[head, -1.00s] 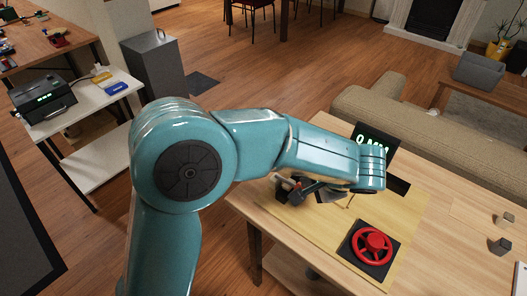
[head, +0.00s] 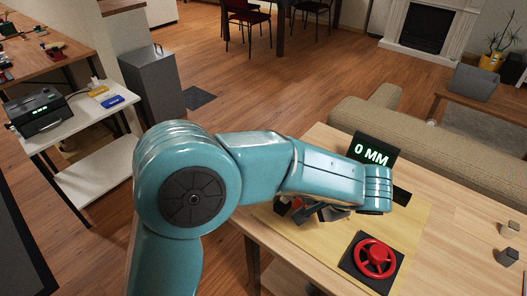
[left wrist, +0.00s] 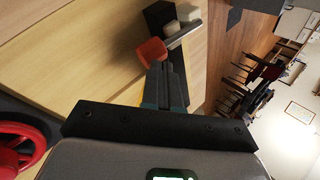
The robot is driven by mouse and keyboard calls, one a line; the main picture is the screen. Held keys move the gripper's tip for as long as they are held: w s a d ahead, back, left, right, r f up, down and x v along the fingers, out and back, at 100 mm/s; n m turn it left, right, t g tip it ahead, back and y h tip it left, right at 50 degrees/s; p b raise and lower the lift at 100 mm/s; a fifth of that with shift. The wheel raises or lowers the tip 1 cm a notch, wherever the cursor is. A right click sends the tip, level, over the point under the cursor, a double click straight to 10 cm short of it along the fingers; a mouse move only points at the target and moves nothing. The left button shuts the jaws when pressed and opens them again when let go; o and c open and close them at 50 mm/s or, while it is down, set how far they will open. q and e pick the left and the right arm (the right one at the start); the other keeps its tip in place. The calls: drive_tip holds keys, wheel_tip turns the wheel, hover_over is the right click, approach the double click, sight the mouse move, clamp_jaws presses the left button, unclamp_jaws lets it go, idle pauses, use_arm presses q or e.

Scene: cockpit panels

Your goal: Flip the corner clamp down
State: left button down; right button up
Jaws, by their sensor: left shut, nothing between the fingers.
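The corner clamp (left wrist: 178,32) shows in the left wrist view as a dark block with a metal bar, an orange-red tip (left wrist: 151,51) and pale pieces at its far end. In the head view only a small part of it, dark and red (head: 283,208), shows below my left arm. My left gripper (left wrist: 162,75) is shut and empty, with its fingertips right by the orange-red tip; I cannot tell whether they touch. In the head view the fingers are mostly hidden under the arm. My right gripper is not in view.
The wooden table holds a yellowish board (head: 408,215), a red handwheel on a black plate (head: 375,258) and a display reading 0 MM (head: 371,154). Small grey blocks (head: 508,257) lie at the right. A beige sofa (head: 440,137) stands behind the table.

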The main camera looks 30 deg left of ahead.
use_arm(q)
drive_tip(key=w+d+f+p+v, duration=0.1)
drive_tip(key=d+p+v, duration=0.1)
drive_tip(key=v, duration=1)
drive_tip(key=shift+p, duration=0.6)
drive_tip(key=shift+w+d, duration=0.15)
drive_tip(key=shift+d, duration=0.05)
